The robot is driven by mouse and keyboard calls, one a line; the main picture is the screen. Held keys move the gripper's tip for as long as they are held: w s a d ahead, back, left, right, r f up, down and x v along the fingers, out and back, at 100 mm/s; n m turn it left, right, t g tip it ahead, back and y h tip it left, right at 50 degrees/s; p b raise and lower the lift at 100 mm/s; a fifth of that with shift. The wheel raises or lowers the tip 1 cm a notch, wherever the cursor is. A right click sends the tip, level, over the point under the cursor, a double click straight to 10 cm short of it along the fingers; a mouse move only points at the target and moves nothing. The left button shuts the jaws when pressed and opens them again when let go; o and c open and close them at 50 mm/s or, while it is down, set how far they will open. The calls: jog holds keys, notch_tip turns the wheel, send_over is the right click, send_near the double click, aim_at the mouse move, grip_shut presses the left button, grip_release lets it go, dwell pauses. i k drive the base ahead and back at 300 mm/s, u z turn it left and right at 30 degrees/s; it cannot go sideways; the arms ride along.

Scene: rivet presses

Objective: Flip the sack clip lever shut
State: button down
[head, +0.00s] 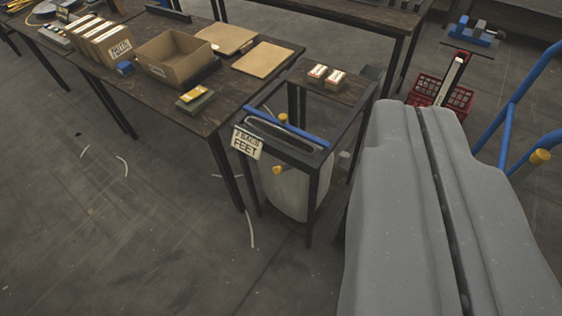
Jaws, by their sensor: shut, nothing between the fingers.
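A pale sack (283,192) hangs inside a dark metal frame stand (313,190) in the middle of the head view. A blue bar (305,136) lies across the sack's mouth at the top of the stand, with a grey loop-shaped strip beside it. One yellow knob (283,117) shows just behind the bar and another yellow knob (278,170) in front of the sack. I cannot tell which part is the clip lever or whether it is shut. My gripper (420,106), large and grey at the right, is shut and empty. In the picture its tips are right of the stand; their distance is unclear.
A dark table (222,112) left of the stand holds an open cardboard box (176,57) and flat boards. A sign reading "FEET" (247,142) is on the stand's front. Blue rails (517,92) and a red crate (427,88) are right. Floor at lower left is mostly clear.

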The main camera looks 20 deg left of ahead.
aim_at(277, 170)
jog(key=u, duration=0.05)
jog(key=i, duration=1)
jog(key=z, duration=0.1)
